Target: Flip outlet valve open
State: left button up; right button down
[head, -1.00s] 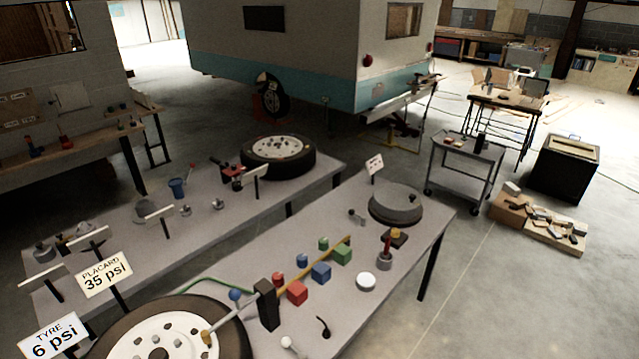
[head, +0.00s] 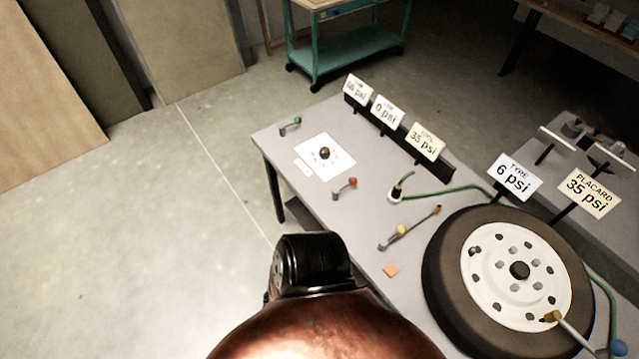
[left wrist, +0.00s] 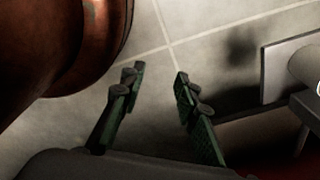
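On the grey bench (head: 300,205) in the head view are several small valves. I cannot tell which is the outlet valve. My left gripper (left wrist: 152,90) is open and empty in the left wrist view, its two green-padded fingers apart above the floor. Neither gripper shows in the head view, and my right gripper is in no frame.
A tyre on a white wheel (head: 510,270) fills the bench's right, with a "TYRE 6 psi" sign (head: 513,177) behind it. Gauge signs (head: 425,142) line the back edge. A green hose (head: 445,192) runs to the tyre side. The floor left of the bench is clear.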

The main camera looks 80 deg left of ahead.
aim_at(353, 181)
jog(key=z, duration=0.05)
jog(key=k, duration=0.7)
jog(key=u, duration=1.6)
jog(key=i, duration=0.15)
jog(key=u, duration=0.05)
